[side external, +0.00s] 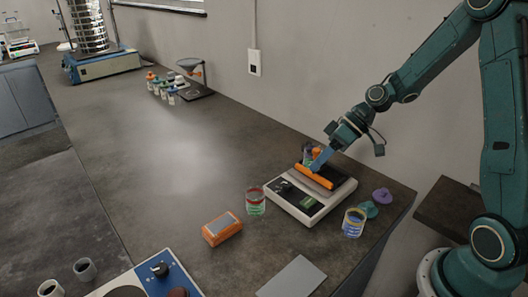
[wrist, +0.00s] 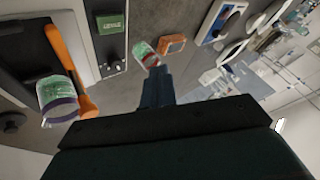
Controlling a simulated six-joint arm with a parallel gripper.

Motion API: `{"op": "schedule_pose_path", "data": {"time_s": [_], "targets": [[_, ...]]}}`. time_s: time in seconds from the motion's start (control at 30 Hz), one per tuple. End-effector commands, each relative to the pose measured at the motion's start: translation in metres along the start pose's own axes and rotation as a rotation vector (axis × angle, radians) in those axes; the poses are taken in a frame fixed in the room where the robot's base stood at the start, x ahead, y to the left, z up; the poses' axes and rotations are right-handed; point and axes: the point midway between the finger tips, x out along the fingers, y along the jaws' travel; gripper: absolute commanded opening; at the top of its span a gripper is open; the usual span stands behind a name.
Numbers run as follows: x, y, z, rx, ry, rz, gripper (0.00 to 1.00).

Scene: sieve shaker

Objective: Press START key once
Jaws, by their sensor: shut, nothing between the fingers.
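A white bench device (side external: 326,209) with a black top panel and orange bars stands near the right end of the bench. No START lettering is readable in either view. My gripper (side external: 320,160) is shut and empty, its blue fingers pointing down over the device's back part, beside the orange bar (side external: 314,177). In the wrist view the shut fingers (wrist: 158,88) point away from the panel keys.
A red-banded jar (side external: 256,201) and an orange box (side external: 222,229) stand left of the device. A sieve stack on a blue base (side external: 103,66) stands far back left. The bench's middle is clear.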

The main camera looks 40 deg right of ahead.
Motion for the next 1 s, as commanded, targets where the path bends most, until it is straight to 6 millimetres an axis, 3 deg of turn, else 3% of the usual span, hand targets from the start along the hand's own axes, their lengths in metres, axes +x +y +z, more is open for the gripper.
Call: {"op": "schedule_pose_path", "data": {"time_s": [0.2,1.0], "targets": [[0.005,0.010,0.001,0.006,0.030,-0.030,0.00],[0.016,0.017,0.007,0.008,0.033,-0.036,0.00]]}}
